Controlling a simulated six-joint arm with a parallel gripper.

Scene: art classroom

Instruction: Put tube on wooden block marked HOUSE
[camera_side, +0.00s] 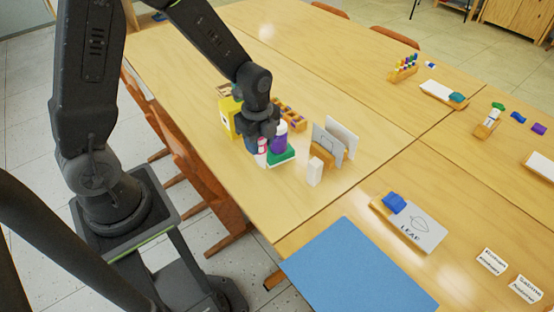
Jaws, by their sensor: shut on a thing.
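My gripper (261,141) points down over the near table, among a tight group of small items. It appears shut on a small pink-and-white tube (262,146), partly hidden by the fingers. A purple tube-like container (279,136) stands just right of it, by a green-topped block (283,157). To the right, a wooden block (322,156) stands with upright cards; a grey card (326,140) bears faint lines. I cannot read HOUSE on any block.
A yellow container (229,118) stands close left of my gripper, and a wooden rack (291,117) behind it. A white block (315,171) stands before the cards. A blue mat (358,268) lies at the front.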

